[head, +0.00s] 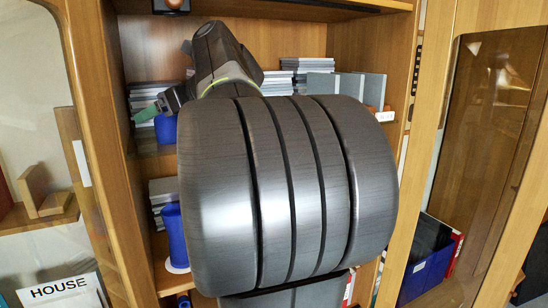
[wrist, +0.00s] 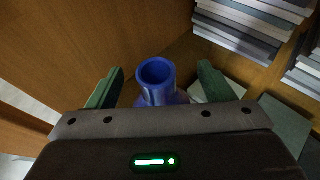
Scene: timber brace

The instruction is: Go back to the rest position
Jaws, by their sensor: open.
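My gripper (head: 150,110) reaches into an open wooden cabinet at the left of the head view, mostly hidden behind my arm. Its green fingers also show in the wrist view (wrist: 158,84), spread apart with nothing gripped. A blue object with a round, hollow neck (wrist: 156,78) shows between the fingers in the wrist view; I cannot tell how far beyond them it is. In the head view a blue object (head: 166,129) stands on the shelf just below the gripper.
My large dark arm link covers the middle of the head view. Another blue object (head: 175,237) stands on a lower shelf. Stacks of books (head: 307,65) fill the upper shelf; more (wrist: 245,30) lie right of the gripper. The cabinet's left side (head: 95,150) is close to the gripper.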

